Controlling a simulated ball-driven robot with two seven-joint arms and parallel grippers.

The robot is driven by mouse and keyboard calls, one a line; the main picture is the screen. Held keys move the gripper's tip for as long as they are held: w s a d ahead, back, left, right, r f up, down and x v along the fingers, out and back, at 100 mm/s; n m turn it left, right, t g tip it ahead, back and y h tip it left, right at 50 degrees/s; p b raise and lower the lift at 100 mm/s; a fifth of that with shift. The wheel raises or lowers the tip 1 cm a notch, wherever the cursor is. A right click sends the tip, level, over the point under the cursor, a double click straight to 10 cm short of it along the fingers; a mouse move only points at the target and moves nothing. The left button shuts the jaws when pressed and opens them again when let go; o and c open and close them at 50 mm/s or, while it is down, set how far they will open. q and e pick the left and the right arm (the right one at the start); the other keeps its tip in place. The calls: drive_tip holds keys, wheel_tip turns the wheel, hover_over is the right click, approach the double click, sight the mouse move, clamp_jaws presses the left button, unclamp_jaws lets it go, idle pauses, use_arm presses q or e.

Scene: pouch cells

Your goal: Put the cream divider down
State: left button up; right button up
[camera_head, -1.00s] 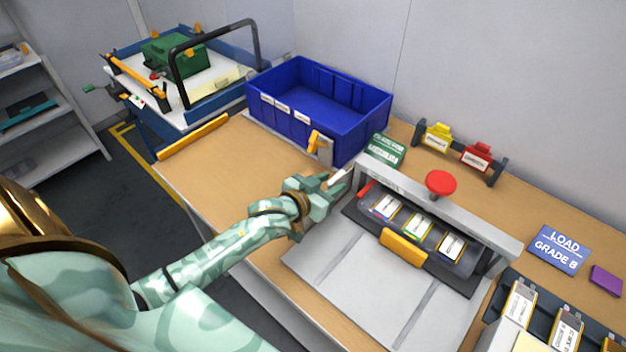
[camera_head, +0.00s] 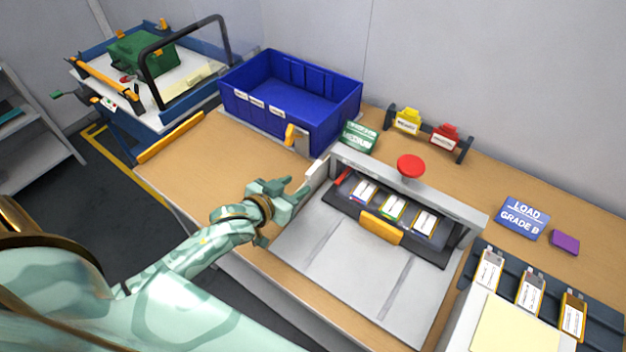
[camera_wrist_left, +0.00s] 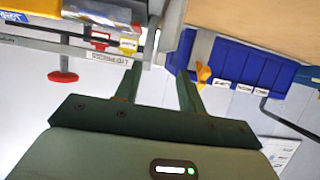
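A flat cream sheet (camera_head: 516,328), which looks like the cream divider, shows at the bottom right of the head view. It lies over a white block or box (camera_head: 468,318); the lower edge of the picture cuts both off. My left gripper (camera_head: 297,188) is far to its left, by the left post of the grey press frame. In the left wrist view its two fingers (camera_wrist_left: 157,85) stand apart with nothing visibly held between them. My right gripper is not in view, so whether it touches the sheet cannot be told.
The press has a red button (camera_head: 411,166) and several cells under its bar. A blue bin (camera_head: 335,118) stands behind my left gripper. A dark rack (camera_head: 552,290) of cells is beside the cream sheet. The wooden table (camera_head: 205,165) is clear at left.

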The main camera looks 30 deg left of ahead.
sight(315, 171)
use_arm(q)
drive_tip(key=x, duration=0.3)
drive_tip(key=shift+w+f+b, duration=0.2)
drive_tip(key=shift+w+b, duration=0.05)
drive_tip(key=shift+b, duration=0.1)
drive_tip(key=x, duration=0.2)
drive_tip(key=b+x, duration=0.1)
drive_tip(key=x, duration=0.1)
drive_tip(key=b+x, duration=0.1)
drive_tip(key=x, duration=0.1)
drive_tip(key=shift+w+r, duration=0.3)
drive_tip(key=shift+r, duration=0.15)
clamp_jaws()
